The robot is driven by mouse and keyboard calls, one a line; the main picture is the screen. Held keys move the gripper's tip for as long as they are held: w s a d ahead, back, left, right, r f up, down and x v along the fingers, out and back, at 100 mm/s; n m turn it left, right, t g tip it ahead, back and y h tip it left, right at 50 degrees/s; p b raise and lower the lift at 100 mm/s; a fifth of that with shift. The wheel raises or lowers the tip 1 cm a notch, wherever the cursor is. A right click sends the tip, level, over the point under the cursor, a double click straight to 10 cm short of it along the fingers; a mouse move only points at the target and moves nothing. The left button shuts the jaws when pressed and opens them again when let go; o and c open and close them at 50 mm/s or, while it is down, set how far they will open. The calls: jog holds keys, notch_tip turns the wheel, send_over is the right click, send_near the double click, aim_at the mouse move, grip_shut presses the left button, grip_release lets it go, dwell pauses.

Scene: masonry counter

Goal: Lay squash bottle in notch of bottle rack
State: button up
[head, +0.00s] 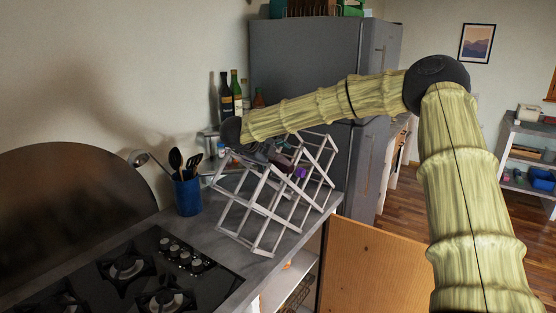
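The bottle rack (262,209) is a pale grey folding lattice standing on the counter beyond the hob. My arm reaches over it from the right, and my gripper (270,153) is at the rack's upper back part, small and partly hidden by the arm and the slats. A dark reddish thing with a purple end (300,172) lies at the rack's top beside my gripper. It may be the squash bottle, but it is too small and covered to be sure. I cannot tell whether my gripper's fingers are open or shut, or whether they touch it.
Several bottles (235,92) stand behind the rack by the fridge (300,65). A blue utensil pot (188,196) stands left of the rack. The black gas hob (120,275) is in front. A cabinet door (370,268) hangs open below the counter.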

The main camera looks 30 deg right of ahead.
jog(key=v, duration=1.1)
jog(key=shift+a+r, duration=0.2)
jog(key=shift+s, duration=0.1)
jog(key=p+v, duration=0.1)
jog(key=v, duration=0.7)
jog(key=shift+p, duration=0.4)
dwell(0.8)
